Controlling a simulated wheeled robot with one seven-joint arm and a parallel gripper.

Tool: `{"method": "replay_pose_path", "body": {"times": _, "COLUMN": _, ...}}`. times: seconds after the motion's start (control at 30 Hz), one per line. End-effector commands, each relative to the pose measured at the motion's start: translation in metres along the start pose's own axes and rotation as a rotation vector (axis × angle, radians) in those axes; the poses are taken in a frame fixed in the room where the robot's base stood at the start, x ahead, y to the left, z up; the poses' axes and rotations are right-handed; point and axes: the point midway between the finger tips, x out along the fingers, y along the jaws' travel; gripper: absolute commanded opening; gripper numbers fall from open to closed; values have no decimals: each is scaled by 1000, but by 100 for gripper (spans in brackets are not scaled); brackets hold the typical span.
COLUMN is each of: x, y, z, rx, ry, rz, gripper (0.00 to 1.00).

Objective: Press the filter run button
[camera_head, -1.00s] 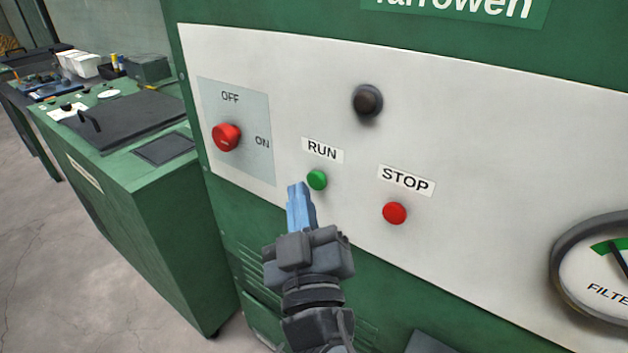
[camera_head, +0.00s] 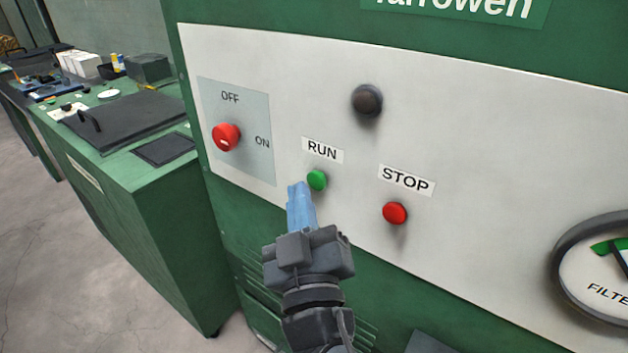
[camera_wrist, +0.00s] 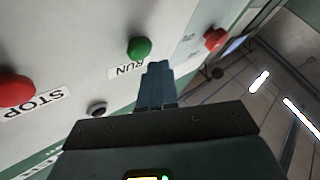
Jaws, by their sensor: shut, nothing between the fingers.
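The green RUN button (camera_head: 317,180) sits on the pale panel (camera_head: 480,140) below its RUN label (camera_head: 322,150). It also shows in the wrist view (camera_wrist: 139,47), just beyond and left of the fingertips. My gripper (camera_head: 298,187) is shut and empty, its blue fingers together. In the head view its tips are just left of the button. In the wrist view the blue fingers (camera_wrist: 156,68) point toward the panel. A gap shows between tips and button in the wrist view; I cannot tell its depth.
The red STOP button (camera_head: 395,213) is right of RUN. A red OFF/ON knob (camera_head: 227,137) is to the left, a dark round knob or lamp (camera_head: 367,101) above, and a gauge (camera_head: 600,268) at far right. A green bench (camera_head: 130,200) stands at left.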

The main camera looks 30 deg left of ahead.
Motion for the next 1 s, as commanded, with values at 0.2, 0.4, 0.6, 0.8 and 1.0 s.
{"method": "replay_pose_path", "body": {"times": 0.2, "x": 0, "y": 0, "z": 0, "rx": 0, "ry": 0, "rz": 0, "gripper": 0}}
{"method": "replay_pose_path", "body": {"times": 0.4, "x": 0, "y": 0, "z": 0, "rx": 0, "ry": 0, "rz": 0, "gripper": 0}}
{"method": "replay_pose_path", "body": {"times": 0.6, "x": 4, "y": 4, "z": 3, "rx": 0, "ry": -1, "rz": 2, "gripper": 0}}
{"method": "replay_pose_path", "body": {"times": 0.8, "x": 6, "y": 5, "z": 4, "rx": 0, "ry": 0, "rz": 0, "gripper": 0}}
{"method": "replay_pose_path", "body": {"times": 1.0, "x": 6, "y": 5, "z": 4, "rx": 0, "ry": 0, "rz": 0, "gripper": 0}}
